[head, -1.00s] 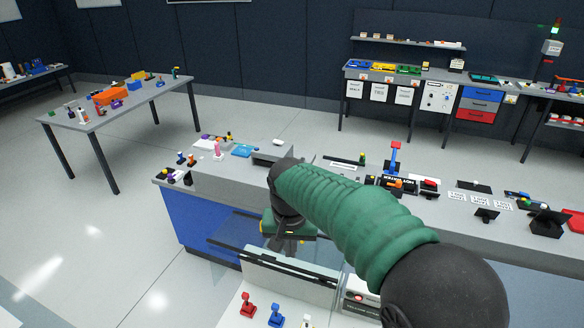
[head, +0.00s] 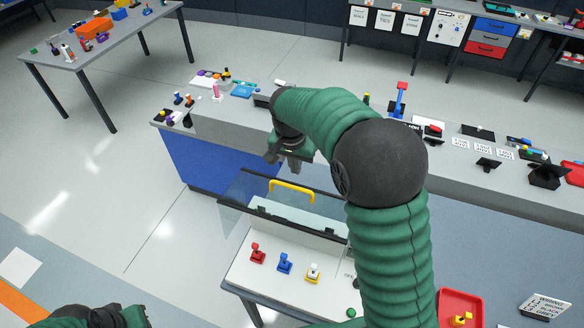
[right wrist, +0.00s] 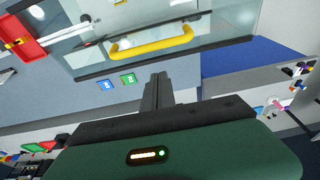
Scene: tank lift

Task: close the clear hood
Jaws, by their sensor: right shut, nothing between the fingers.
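The clear hood (head: 237,192) stands raised at the back of a white cabinet, a see-through panel with a dark edge. Its yellow handle (head: 292,189) is on the upper part, and it also shows in the right wrist view (right wrist: 152,46). My right gripper (head: 294,166) is shut and empty, just beyond the handle and apart from it in the picture. In the right wrist view its closed fingers (right wrist: 157,80) point toward the handle with a gap between. Part of my left arm shows at the bottom left; its fingertips cannot be made out.
Red, blue and white levers (head: 284,263) stand on the cabinet's white top in front of the hood. A long grey bench (head: 225,128) with small items runs behind. A red tray (head: 460,306) lies at lower right.

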